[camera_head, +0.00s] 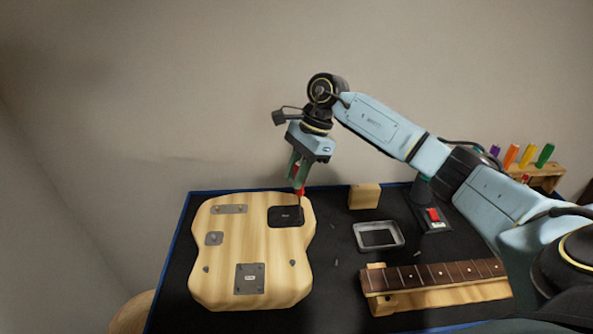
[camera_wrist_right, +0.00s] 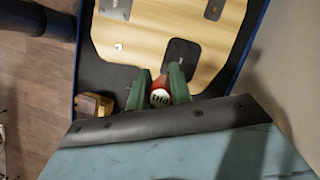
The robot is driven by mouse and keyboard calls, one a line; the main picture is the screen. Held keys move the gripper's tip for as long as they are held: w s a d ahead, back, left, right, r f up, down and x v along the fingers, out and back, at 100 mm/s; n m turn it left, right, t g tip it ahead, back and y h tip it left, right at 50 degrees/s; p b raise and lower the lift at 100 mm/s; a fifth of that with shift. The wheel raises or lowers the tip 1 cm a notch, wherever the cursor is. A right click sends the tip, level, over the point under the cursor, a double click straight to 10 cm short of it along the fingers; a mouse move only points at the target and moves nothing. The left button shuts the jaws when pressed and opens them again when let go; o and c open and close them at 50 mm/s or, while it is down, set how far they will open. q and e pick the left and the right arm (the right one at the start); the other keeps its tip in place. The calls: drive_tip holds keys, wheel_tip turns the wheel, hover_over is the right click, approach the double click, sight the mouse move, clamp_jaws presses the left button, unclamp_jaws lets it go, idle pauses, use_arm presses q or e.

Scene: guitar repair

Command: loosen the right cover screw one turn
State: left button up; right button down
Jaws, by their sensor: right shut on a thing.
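The wooden guitar body (camera_head: 225,265) lies flat on the dark bench mat. Its black cover plate (camera_head: 285,212) is at the upper right of the body in the head view, and it also shows in the right wrist view (camera_wrist_right: 181,55). My right gripper (camera_head: 298,178) is shut on a red-handled screwdriver (camera_head: 299,193), held over the right side of the cover. The shaft points down to the cover's right edge. In the wrist view the handle's end (camera_wrist_right: 160,97) sits between the green fingers. The cover screws are too small to make out. My left gripper is not in view.
A grey-rimmed tray (camera_head: 399,236), a wood block (camera_head: 364,196) and a device with a red switch (camera_head: 433,217) stand right of the body. The guitar neck (camera_head: 437,285) lies at front right. A rack (camera_head: 541,174) holds several coloured handles.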

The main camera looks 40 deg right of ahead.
drive_tip(key=m+t, duration=0.1)
drive_tip(key=m, duration=0.2)
drive_tip(key=m+t, duration=0.1)
drive_tip(key=m, duration=0.1)
drive_tip(key=shift+w+d+m+h+p, duration=0.1)
drive_tip(key=shift+w+m+h+p, duration=0.05)
drive_tip(key=shift+m+h+p, duration=0.2)
drive_tip(key=m+t+h, duration=0.1)
drive_tip(key=m, duration=0.2)
drive_tip(key=m+h, duration=0.1)
drive_tip(key=m, duration=0.2)
drive_tip(key=shift+w+d+t, duration=0.15)
drive_tip(key=shift+w+t, duration=0.05)
drive_tip(key=shift+t, duration=0.2)
idle(0.8)
drive_tip(key=shift+f+b, duration=0.4)
idle(0.4)
